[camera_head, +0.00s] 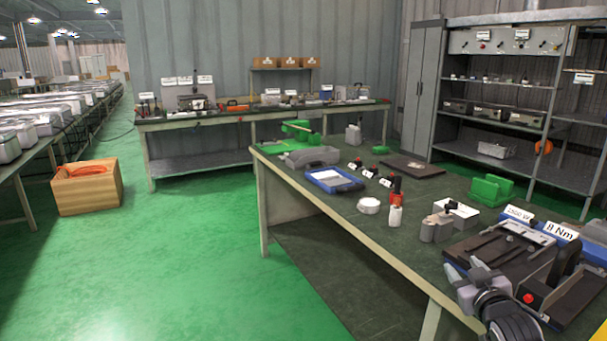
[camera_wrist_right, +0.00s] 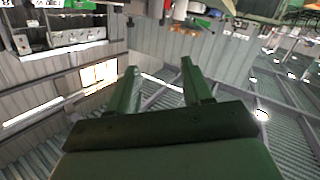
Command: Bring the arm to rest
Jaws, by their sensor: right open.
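My right arm (camera_head: 500,308) comes in at the bottom right of the head view, in front of the near workbench (camera_head: 335,225). In the right wrist view my right gripper (camera_wrist_right: 158,66) shows two dark green fingers spread apart, with nothing between them. The picture there is upside down, with wall and roof behind the fingers and bench items along the top edge. My left gripper is in neither view.
A black fixture (camera_head: 505,250) lies on the bench's right end, close to my right arm. A blue tray (camera_head: 333,181), a white bottle (camera_head: 395,216) and a green block (camera_head: 491,190) stand farther along.

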